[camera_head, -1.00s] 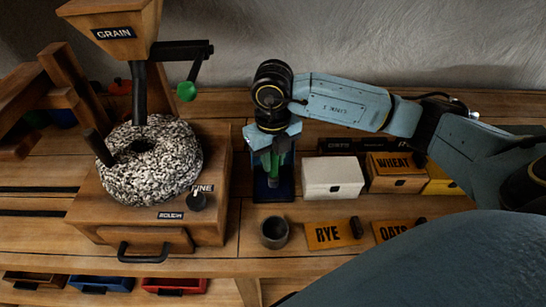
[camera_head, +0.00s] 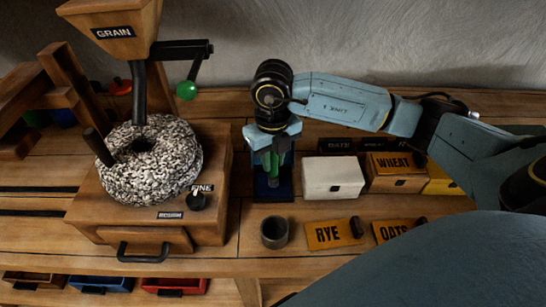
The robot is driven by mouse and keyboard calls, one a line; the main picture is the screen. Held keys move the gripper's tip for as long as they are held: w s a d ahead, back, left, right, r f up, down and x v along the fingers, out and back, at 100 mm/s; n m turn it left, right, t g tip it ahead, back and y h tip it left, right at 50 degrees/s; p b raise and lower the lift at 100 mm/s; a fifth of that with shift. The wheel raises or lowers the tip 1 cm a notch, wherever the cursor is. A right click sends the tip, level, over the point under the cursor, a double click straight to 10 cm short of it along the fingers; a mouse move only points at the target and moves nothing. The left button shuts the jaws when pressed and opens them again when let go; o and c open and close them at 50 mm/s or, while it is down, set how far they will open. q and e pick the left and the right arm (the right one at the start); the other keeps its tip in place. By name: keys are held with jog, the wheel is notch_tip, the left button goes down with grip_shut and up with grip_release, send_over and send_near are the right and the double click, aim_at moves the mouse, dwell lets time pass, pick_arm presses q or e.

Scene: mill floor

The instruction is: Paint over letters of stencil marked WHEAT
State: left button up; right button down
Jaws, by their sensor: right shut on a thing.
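My right gripper (camera_head: 272,165) points down left of the white box. It is shut on a green-handled thing (camera_head: 274,168), which looks like a brush. The lower end of this thing is down at a dark blue holder (camera_head: 271,190); I cannot tell if it is inside it or just above. My left gripper is not in view.
A white box (camera_head: 333,178) stands between the holder and the WHEAT box. The RYE stencil (camera_head: 331,234), the OATS stencil (camera_head: 393,230) and a grey cup (camera_head: 274,233) lie along the front edge. A grain mill (camera_head: 150,165) fills the left.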

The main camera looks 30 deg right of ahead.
jog(key=shift+r+p, duration=2.5)
jog(key=shift+r, duration=1)
jog(key=shift+f, duration=0.1)
